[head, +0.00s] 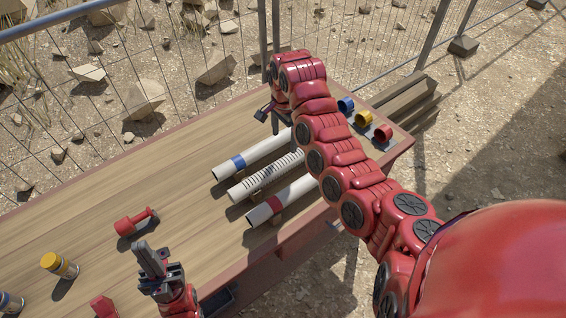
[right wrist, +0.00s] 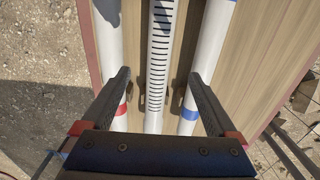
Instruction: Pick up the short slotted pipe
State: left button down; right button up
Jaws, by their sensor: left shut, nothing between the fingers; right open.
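The slotted pipe (head: 265,177) is white with a row of dark slots. It lies on the wooden bench between a white pipe with a blue band (head: 250,154) and a white pipe with a red band (head: 282,198). My right arm hides the far ends of the pipes in the head view. My right gripper (head: 274,116) is over the bench by the pipes' far part. In the right wrist view my right gripper (right wrist: 158,76) is open, and the slotted pipe (right wrist: 158,70) runs between its fingers, not gripped. My left gripper (head: 155,265) is shut and empty at the near left.
Blue (head: 345,104), yellow (head: 363,118) and red (head: 383,133) caps stand at the bench's right end. A red fitting (head: 135,222), a yellow-topped can (head: 60,265) and a red block (head: 103,306) are at the left. The bench's back left is clear. A wire fence runs behind.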

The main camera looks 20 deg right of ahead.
aim_at(285, 161)
notch_tip(285, 161, down, 7)
jog(key=shift+d+f+p, duration=0.1)
jog(key=shift+f+p, duration=0.1)
jog(key=shift+p, duration=0.8)
jog(key=shift+w+f, duration=0.15)
jog(key=shift+f, duration=0.25)
jog(key=shift+d+f+p, duration=0.1)
jog(key=shift+f+p, duration=0.35)
jog(key=shift+p, duration=0.15)
notch_tip(285, 161, down, 3)
jog(key=shift+p, duration=0.3)
jog(key=shift+f, duration=0.7)
grip_shut()
